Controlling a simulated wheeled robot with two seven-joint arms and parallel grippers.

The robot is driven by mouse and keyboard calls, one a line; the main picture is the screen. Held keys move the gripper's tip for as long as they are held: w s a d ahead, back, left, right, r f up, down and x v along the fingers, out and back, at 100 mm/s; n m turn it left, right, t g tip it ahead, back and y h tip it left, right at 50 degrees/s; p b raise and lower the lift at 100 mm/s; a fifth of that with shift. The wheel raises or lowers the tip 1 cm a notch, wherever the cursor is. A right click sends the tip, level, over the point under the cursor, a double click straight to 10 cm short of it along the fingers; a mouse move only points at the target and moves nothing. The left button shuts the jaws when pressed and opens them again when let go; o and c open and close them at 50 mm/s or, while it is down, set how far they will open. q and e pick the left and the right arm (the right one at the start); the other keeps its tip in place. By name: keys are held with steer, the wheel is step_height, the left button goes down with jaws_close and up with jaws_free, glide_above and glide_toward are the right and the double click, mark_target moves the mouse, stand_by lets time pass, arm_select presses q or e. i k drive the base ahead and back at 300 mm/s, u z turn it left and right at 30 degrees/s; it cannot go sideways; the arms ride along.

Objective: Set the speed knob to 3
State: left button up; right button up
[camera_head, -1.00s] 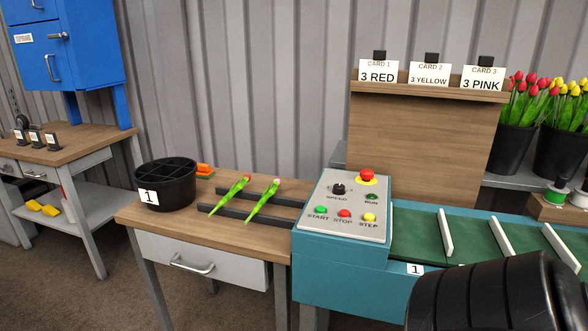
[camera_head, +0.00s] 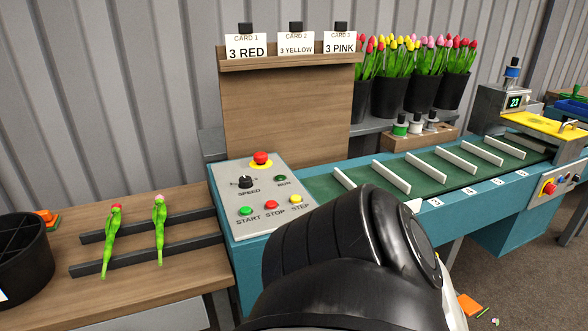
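The speed knob (camera_head: 245,182) is a small black dial on the grey control panel (camera_head: 228,224) of the teal conveyor, in the head view. The word SPEED is printed below it. The dial's numbers are too small to read, so I cannot tell its setting. A red emergency button (camera_head: 261,159) on a yellow ring sits just behind and right of the knob. A dark RUN lamp (camera_head: 281,180) is to its right, and START, STOP and STEP buttons are in front. A black link of my arm fills the lower middle, in front of the panel. Neither gripper shows.
The green conveyor belt (camera_head: 322,187) with white dividers runs right from the panel. A wooden card board (camera_head: 285,110) stands behind it. Two tulips (camera_head: 159,230) lie on dark rails on the wooden table at left. Black buckets of tulips (camera_head: 390,98) stand behind the belt.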

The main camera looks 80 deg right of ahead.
mark_target(244, 181)
steer(key=z, duration=2.5)
